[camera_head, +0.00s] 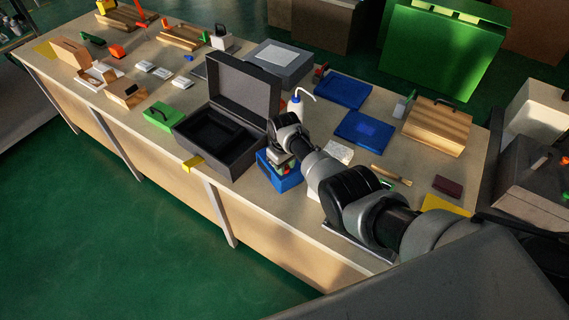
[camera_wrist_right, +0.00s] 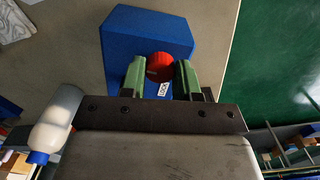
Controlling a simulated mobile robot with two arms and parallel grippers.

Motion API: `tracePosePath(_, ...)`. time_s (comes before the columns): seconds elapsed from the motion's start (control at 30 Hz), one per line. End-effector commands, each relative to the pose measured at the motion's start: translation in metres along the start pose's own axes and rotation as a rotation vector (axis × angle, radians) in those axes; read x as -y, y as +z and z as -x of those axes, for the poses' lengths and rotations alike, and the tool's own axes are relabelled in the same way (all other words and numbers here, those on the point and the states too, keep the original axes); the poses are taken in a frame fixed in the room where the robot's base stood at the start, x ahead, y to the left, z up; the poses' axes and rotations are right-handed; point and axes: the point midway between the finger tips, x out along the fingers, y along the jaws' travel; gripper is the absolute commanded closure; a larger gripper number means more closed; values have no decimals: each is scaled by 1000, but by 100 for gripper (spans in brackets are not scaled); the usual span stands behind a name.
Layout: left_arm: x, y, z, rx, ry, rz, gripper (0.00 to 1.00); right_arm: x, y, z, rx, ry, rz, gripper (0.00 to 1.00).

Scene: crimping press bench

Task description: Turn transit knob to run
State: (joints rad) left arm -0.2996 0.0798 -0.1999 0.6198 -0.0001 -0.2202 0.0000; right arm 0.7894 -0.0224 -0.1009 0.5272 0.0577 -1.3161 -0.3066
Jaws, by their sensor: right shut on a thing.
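The transit knob (camera_wrist_right: 160,66) is a round red knob on a blue block (camera_wrist_right: 129,35) in the right wrist view. A small white label (camera_wrist_right: 164,89) beside the knob appears to read "LOCK". My right gripper (camera_wrist_right: 161,75) has its green fingers on both sides of the knob and is shut on it. In the head view the blue block (camera_head: 287,181) sits near the bench's front edge, with my right gripper (camera_head: 282,167) over it and hiding most of its top. The knob's pointing direction cannot be made out. My left gripper is not in view.
An open black case (camera_head: 243,93) stands just left of the blue block. A white squeeze bottle (camera_head: 295,107) stands behind the gripper and shows in the wrist view (camera_wrist_right: 55,121). Blue trays (camera_head: 347,91) and a wooden box (camera_head: 437,128) lie further back right.

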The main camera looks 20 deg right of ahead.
Motion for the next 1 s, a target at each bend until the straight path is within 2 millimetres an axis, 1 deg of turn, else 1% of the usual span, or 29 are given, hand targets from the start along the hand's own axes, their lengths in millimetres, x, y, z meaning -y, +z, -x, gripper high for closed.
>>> tracePosePath(0.3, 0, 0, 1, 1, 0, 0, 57, 0, -1, 1, -3, 1, 91, 93)
tracePosePath(0.77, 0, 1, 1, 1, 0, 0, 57, 0, -1, 1, -4, 1, 100, 93)
tracePosePath(0.8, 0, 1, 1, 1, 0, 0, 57, 0, -1, 1, -4, 1, 100, 64)
tracePosePath(0.93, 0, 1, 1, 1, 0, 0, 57, 0, -1, 1, -3, 1, 100, 44)
tracePosePath(1.0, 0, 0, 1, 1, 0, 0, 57, 0, -1, 1, -2, 1, 100, 43)
